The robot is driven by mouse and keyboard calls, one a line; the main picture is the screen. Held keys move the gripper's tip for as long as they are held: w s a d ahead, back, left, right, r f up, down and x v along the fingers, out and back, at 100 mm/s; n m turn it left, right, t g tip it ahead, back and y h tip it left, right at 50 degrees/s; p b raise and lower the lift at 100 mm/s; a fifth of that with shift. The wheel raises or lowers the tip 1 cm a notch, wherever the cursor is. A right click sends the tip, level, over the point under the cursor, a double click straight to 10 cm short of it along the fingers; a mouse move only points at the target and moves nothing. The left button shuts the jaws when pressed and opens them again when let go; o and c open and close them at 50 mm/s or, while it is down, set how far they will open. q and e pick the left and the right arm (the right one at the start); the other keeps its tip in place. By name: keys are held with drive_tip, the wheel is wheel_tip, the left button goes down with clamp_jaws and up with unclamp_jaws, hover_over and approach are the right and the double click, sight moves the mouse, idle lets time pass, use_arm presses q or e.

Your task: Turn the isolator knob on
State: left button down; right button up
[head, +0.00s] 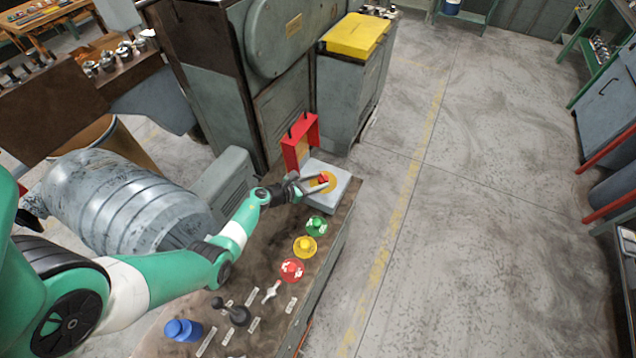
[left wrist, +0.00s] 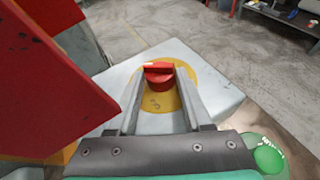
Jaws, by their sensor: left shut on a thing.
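The red isolator knob (head: 323,179) sits on a yellow round plate on top of a light grey box (head: 341,192) at the far end of the console. It also shows in the left wrist view (left wrist: 159,77), its raised grip bar lying crosswise between the fingertips. My left gripper (head: 312,183) reaches in from the left, its two fingers shut on the knob, one on each side. In the left wrist view the gripper (left wrist: 161,76) hides little of the knob. My right gripper is not in view.
A red frame (head: 300,140) stands close beside the box. Green (head: 316,226), yellow (head: 305,246) and red (head: 291,270) buttons, a small lever (head: 271,291), a black joystick (head: 232,312) and a blue knob (head: 183,330) line the console.

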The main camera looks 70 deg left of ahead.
use_arm(q)
drive_tip(key=shift+f, duration=0.1)
drive_tip(key=shift+c, duration=1.8)
unclamp_jaws()
drive_tip(key=shift+s+r, duration=0.1)
drive_tip(key=shift+r, duration=0.1)
drive_tip(key=p+v, duration=0.5)
drive_tip(key=v, duration=0.6)
drive_tip(key=shift+s+d, duration=0.1)
drive_tip(key=shift+s, duration=0.05)
